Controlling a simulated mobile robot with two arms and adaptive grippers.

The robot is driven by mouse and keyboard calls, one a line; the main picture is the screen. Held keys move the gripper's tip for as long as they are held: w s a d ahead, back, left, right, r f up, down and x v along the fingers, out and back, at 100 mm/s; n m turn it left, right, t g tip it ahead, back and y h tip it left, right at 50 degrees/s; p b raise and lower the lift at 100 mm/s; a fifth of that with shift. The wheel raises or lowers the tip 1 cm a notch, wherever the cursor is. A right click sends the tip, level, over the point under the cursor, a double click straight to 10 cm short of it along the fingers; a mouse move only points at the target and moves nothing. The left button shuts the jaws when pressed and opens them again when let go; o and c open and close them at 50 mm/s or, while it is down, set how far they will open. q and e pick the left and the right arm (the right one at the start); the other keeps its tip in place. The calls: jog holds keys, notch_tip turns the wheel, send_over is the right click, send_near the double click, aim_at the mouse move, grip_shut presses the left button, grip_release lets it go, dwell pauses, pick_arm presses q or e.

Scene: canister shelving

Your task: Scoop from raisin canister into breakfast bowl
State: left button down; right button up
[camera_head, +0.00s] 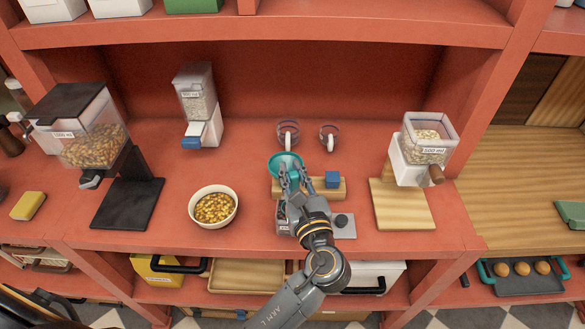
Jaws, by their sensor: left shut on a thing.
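My left gripper (291,182) is over the middle of the red shelf. It is shut on a round teal cup (284,162), perhaps a scoop. The fingers cover its near side, and its inside is too small to read. A white bowl (232,219) with yellow-brown pieces stands to the left of the gripper. Clear canisters stand at the left (82,143), at the back (198,105) and at the right (424,147). Their labels are too small to read, so I cannot tell which one is for raisins. My right gripper is not in view.
A wooden block (319,195) with a blue cube (332,179) lies beside the gripper. A grey device (344,231) is partly hidden under my arm. A yellow block (28,206) lies far left. The shelf is clear between bowl and back canister.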

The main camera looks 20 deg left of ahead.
pick_arm(q)
jog(key=shift+f+b, duration=0.7)
jog(key=shift+f, duration=0.9)
jog(key=shift+r, duration=0.1)
notch_tip(320, 180, up, 5)
jog(key=p, duration=0.6)
jog(key=shift+r+p, duration=0.85)
jog(key=shift+r, duration=1.7)
